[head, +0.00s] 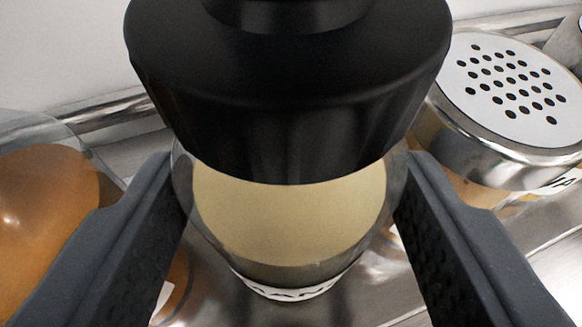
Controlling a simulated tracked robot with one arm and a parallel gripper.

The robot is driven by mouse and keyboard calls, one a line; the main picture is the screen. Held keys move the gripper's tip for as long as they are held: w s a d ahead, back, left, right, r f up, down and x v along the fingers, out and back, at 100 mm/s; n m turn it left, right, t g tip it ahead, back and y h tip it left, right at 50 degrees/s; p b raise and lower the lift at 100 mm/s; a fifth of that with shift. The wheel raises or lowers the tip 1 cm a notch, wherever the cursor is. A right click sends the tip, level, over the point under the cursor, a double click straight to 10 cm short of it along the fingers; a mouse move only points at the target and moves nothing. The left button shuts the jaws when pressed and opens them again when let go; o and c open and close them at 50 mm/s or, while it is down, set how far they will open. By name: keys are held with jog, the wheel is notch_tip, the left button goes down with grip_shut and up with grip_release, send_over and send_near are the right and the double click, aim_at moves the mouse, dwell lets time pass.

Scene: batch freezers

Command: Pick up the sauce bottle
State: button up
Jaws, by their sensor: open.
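The sauce bottle (290,215) stands upright in the middle of the head view. It has a large black cap (290,120), a clear body with pale yellow sauce, and a label with dark letters partly visible low down. My gripper (290,180) is open, with one dark finger on each side of the bottle just below the cap. The fingertips are very close to the glass; I cannot tell whether they touch it. The lower part of the bottle is mostly out of sight.
A shaker (510,90) with a perforated metal lid stands close on the right. A clear container with orange contents (45,215) stands close on the left. A metal rail (105,112) and pale wall lie behind. Shiny metal surface shows below right.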

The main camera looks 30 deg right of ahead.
aim_at(295, 172)
jog(key=c, duration=0.6)
jog(key=shift+r, duration=0.1)
jog(key=shift+r+p, duration=1)
jog(key=shift+r, duration=0.95)
jog(key=shift+s+a+f, duration=0.15)
jog(key=shift+s, duration=0.15)
jog(key=s+a, duration=0.2)
jog(key=s, duration=0.2)
jog(key=s+a+r, duration=0.1)
jog(key=s+a, duration=0.1)
jog(key=s, duration=0.3)
jog(key=s+a+b, duration=0.1)
jog(key=s+a, duration=0.1)
jog(key=s, duration=0.3)
jog(key=shift+a+r, duration=0.15)
